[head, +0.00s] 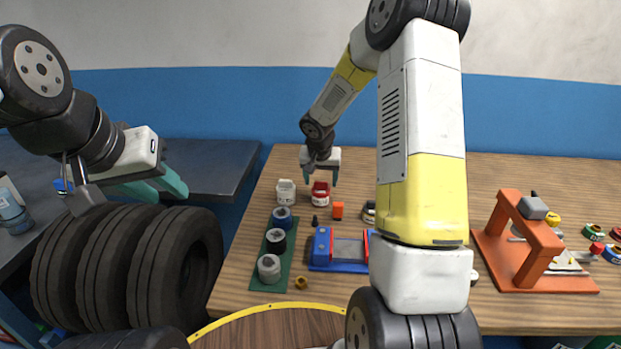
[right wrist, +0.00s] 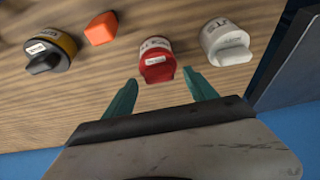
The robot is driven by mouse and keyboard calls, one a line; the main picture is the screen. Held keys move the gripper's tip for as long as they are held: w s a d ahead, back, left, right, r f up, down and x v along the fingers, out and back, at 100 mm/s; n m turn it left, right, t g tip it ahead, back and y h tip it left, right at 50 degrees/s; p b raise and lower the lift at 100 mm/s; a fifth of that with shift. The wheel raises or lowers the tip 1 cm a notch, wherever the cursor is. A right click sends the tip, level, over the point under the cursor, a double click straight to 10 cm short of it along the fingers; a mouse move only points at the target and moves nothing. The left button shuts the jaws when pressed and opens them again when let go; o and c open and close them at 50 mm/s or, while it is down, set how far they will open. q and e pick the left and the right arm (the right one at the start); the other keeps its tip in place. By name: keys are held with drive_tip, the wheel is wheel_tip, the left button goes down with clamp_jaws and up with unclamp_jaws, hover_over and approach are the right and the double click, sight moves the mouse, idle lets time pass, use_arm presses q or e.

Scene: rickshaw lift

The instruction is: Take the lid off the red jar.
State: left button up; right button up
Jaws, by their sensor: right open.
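The red jar (head: 320,193) stands upright on the wooden table, between a white jar and an orange block. In the right wrist view its red lid (right wrist: 157,68) is on it, with a raised grip and a small label. My right gripper (head: 320,178) is above and just behind the red jar. Its teal fingers (right wrist: 162,92) are open and empty, on either side of the lid's near edge in the wrist view, apart from it. My left gripper (head: 168,188) is at the left, over the tyres and away from the table, with its two teal fingers spread apart and nothing between them.
A white jar (right wrist: 228,42) stands close beside the red jar. An orange block (right wrist: 101,28) and a yellow-banded jar (right wrist: 50,50) are on its other side. A green strip (head: 270,285) with several round pieces, a blue tray (head: 320,250) and an orange press (head: 530,245) share the table.

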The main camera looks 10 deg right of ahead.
drive_tip(key=shift+f, duration=0.15)
drive_tip(key=c, duration=1.4)
